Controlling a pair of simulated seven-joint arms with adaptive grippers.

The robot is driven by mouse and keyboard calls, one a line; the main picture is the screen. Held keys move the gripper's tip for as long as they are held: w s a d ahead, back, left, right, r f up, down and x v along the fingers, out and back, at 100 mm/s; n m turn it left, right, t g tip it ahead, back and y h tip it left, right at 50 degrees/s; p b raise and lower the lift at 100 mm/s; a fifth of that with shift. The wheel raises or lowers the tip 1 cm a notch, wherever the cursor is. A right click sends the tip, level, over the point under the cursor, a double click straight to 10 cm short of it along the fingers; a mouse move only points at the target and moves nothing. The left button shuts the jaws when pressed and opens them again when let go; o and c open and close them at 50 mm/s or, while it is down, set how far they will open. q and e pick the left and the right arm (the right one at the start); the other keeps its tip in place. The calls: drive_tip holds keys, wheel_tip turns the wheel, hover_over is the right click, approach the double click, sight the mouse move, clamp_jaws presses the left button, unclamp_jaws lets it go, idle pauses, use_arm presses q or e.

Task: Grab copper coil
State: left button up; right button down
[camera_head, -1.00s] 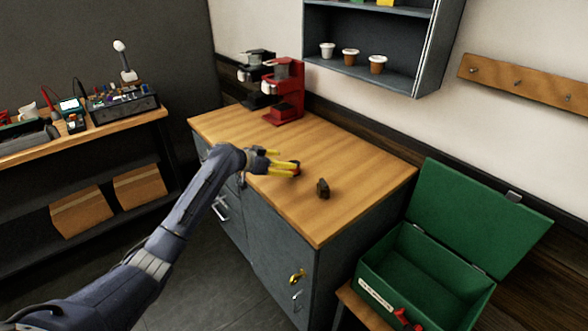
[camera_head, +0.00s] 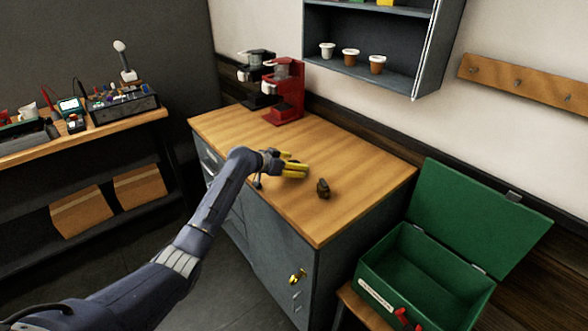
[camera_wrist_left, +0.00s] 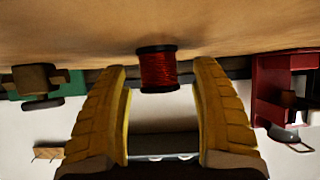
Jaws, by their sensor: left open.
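The copper coil (camera_wrist_left: 157,69) is a spool of reddish-copper wire with dark end flanges. In the left wrist view, which is upside down, it stands on the wooden counter (camera_wrist_left: 220,25), framed between my left fingertips. I cannot tell whether it lies between them or just beyond. My left gripper (camera_wrist_left: 162,68) is open, with a yellow finger on each side of the coil and a visible gap to each. In the head view my left gripper (camera_head: 300,167) is low over the counter (camera_head: 340,160) and hides the coil. My right gripper is not in view.
A small dark object (camera_head: 323,188) stands on the counter right of my gripper. A red coffee machine (camera_head: 287,92) and a dark one (camera_head: 258,75) stand at the back. An open green box (camera_head: 425,262) sits beyond the counter's right end. The counter's middle is clear.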

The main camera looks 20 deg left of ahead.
use_arm(q)
drive_tip(key=c, duration=1.4)
drive_tip(key=shift+r, duration=0.15)
